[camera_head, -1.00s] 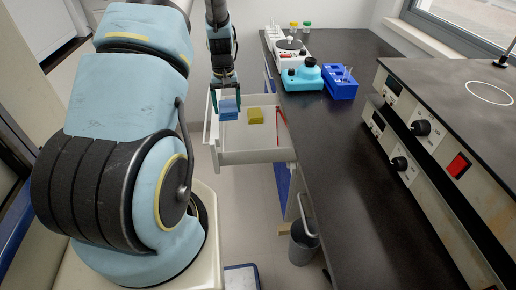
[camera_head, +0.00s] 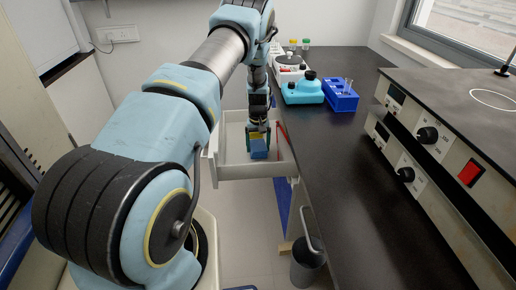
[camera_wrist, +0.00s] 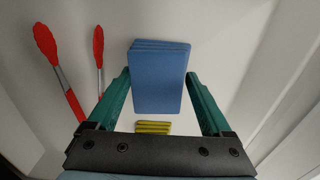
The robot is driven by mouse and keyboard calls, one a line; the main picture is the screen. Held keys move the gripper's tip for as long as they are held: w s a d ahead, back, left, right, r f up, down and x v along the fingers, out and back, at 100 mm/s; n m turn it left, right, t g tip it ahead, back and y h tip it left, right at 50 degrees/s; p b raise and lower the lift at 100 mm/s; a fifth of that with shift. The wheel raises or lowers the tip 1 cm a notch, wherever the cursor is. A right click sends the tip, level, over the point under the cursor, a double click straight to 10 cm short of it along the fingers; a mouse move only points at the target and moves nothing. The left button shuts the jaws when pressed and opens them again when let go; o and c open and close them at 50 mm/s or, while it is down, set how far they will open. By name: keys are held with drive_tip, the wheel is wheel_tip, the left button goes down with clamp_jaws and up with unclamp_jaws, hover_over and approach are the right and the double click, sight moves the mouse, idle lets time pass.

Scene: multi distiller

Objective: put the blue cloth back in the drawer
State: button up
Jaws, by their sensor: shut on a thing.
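The blue cloth (camera_head: 259,149) is a folded block held at the tip of my gripper (camera_head: 258,140). In the wrist view the blue cloth (camera_wrist: 159,82) sits between the two green fingers of my gripper (camera_wrist: 159,80), which are shut on it. The open drawer (camera_head: 228,172) surrounds it in the head view, and the drawer's white floor (camera_wrist: 215,50) shows behind it in the wrist view. I cannot tell whether the cloth touches the floor. A yellow cloth (camera_wrist: 153,127) lies in the drawer, mostly hidden by the gripper in the head view.
Red-tipped tongs (camera_wrist: 58,75) lie in the drawer beside the cloth. The dark bench (camera_head: 340,150) runs along the drawer's right side, with a turquoise device (camera_head: 302,90) and a blue rack (camera_head: 341,97) on it. A grey bin (camera_head: 307,262) stands below. The drawer's left part is clear.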

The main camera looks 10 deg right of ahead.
sight(258, 146)
drive_tip(key=shift+f, duration=0.8)
drive_tip(key=shift+f, duration=0.2)
drive_tip(key=o, duration=1.1)
drive_tip(key=shift+r, duration=0.1)
wheel_tip(258, 146, up, 12)
drive_tip(key=b, duration=0.2)
drive_tip(key=s+a+r, duration=0.8)
drive_tip(key=a+r, duration=0.2)
drive_tip(key=r, duration=0.2)
drive_tip(key=shift+m+t, duration=0.3)
drive_tip(key=shift+t, duration=0.5)
drive_tip(key=s+a+r, duration=0.2)
drive_tip(key=s+a, duration=0.1)
drive_tip(key=s, duration=0.3)
drive_tip(key=s+a+r, duration=0.2)
drive_tip(key=s+a, duration=0.1)
drive_tip(key=s, duration=0.4)
drive_tip(key=s+a+r, duration=0.2)
drive_tip(key=s+a, duration=0.1)
drive_tip(key=s, duration=0.3)
drive_tip(key=shift+s+a+r, duration=0.15)
drive_tip(key=shift+s+a, duration=0.05)
drive_tip(key=shift+a, duration=0.05)
